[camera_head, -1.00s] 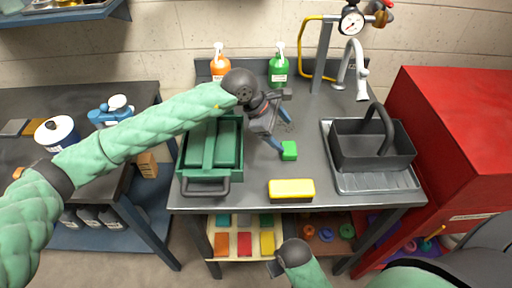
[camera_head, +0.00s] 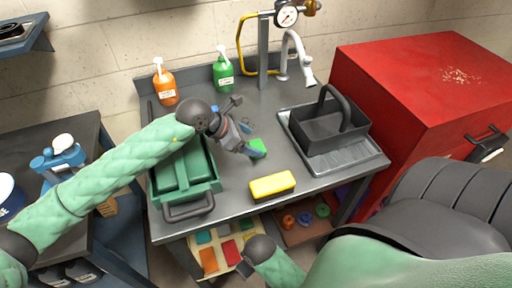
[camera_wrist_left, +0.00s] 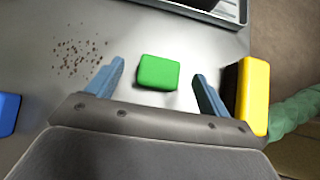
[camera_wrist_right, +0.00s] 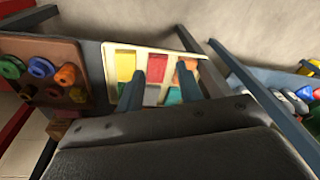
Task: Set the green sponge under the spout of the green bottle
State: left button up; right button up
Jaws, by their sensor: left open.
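The green sponge (camera_head: 259,148) lies on the grey bench top, right of the green toolbox. In the left wrist view the green sponge (camera_wrist_left: 158,72) sits between the spread fingers, with a gap on both sides. My left gripper (camera_head: 247,146) is open and empty around or just above it. The green bottle (camera_head: 223,72) with a white pump spout (camera_head: 222,50) stands upright at the back of the bench, left of the tap. My right gripper (camera_wrist_right: 160,85) is low in front of the bench, its fingers apart with nothing seen between them.
A yellow sponge (camera_head: 272,186) lies near the front edge, close to my left gripper. The green toolbox (camera_head: 170,190), an orange bottle (camera_head: 165,84), and a black caddy (camera_head: 312,128) on a tray (camera_head: 375,160) stand around. A blue object (camera_wrist_left: 8,113) shows in the left wrist view.

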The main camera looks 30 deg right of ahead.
aim_at(260, 145)
pick_arm(q)
jog(key=p+x, duration=0.2)
jog(key=x, duration=0.1)
jog(key=shift+s+d+f, duration=0.15)
jog(key=shift+d+f, duration=0.05)
jog(key=shift+d, duration=0.05)
jog(key=shift+d+f, duration=0.25)
jog(key=shift+f, duration=0.15)
pick_arm(e)
notch_tip(260, 145, down, 10)
jog(key=shift+d, duration=0.25)
pick_arm(q)
jog(key=c, duration=1.1)
pick_arm(e)
jog(key=shift+f, duration=0.1)
pick_arm(q)
jog(key=shift+r, duration=0.1)
